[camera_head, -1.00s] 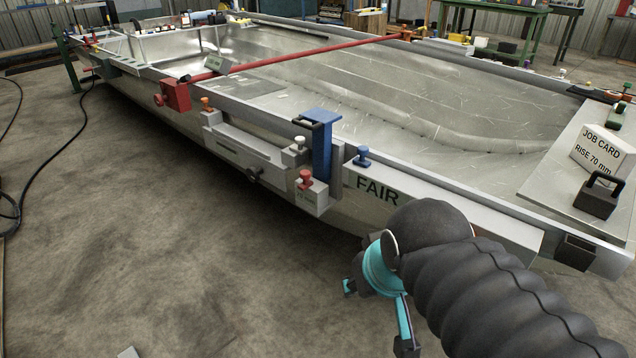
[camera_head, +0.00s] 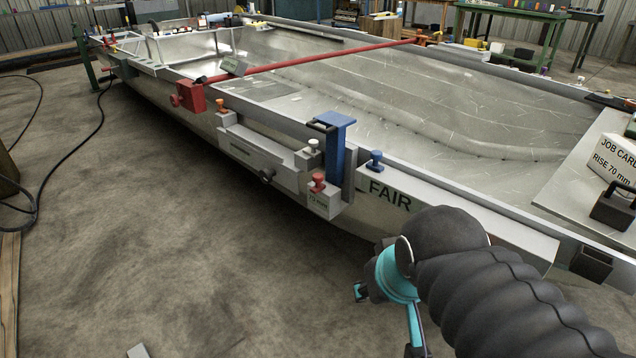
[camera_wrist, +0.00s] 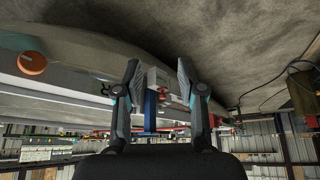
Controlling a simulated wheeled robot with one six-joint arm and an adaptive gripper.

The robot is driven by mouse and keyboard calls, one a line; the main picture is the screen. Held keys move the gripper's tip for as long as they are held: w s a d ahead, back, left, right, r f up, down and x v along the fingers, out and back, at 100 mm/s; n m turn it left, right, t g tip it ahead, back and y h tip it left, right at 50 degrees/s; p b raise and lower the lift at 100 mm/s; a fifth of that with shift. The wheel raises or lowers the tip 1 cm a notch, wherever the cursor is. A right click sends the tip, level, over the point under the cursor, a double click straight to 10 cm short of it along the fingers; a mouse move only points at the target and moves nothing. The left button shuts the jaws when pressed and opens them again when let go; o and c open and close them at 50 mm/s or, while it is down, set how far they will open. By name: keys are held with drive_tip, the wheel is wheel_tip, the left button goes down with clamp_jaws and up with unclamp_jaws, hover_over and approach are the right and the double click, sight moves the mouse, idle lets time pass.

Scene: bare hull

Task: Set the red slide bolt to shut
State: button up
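The red slide bolt (camera_head: 318,183) is a red knob on a grey block marked 70 mm, on the outer side of the hull beside a blue bracket (camera_head: 335,145). Whether the bolt is shut cannot be told. My gripper (camera_head: 388,315) is at the lower right, well apart from the bolt, over the floor outside the hull. In the wrist view, which is upside down, the gripper (camera_wrist: 158,75) has its two fingers spread with nothing between them. The blue bracket (camera_wrist: 151,112) and a small red part show beyond the fingers.
A pale knob (camera_head: 313,146), a blue knob (camera_head: 375,160) and a dark knob (camera_head: 267,176) are near the bolt. A red bar (camera_head: 310,62) crosses the hull from a red block (camera_head: 188,96). The FAIR plate (camera_head: 450,212) is near my arm.

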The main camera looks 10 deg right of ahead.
drive_tip(key=shift+f, duration=0.3)
drive_tip(key=c, duration=0.6)
drive_tip(key=f, duration=0.1)
drive_tip(key=w+f+g+b, duration=0.1)
drive_tip(key=f, duration=0.1)
drive_tip(key=shift+w+d+b, duration=0.1)
drive_tip(key=shift+w+b, duration=0.1)
drive_tip(key=shift+b, duration=0.1)
clamp_jaws()
drive_tip(key=n+t+y+b, duration=0.1)
drive_tip(key=n+t+b, duration=0.1)
drive_tip(key=n+b, duration=0.65)
approach(317, 179)
drive_tip(key=a+f+n+p, duration=0.3)
drive_tip(key=f, duration=0.3)
drive_tip(key=shift+w+d+f, duration=0.15)
drive_tip(key=shift+w+d, duration=0.25)
drive_tip(key=shift+w, duration=0.35)
drive_tip(key=shift+w+d+f, duration=0.15)
drive_tip(key=shift+w+d, duration=0.3)
drive_tip(key=shift+w, duration=0.3)
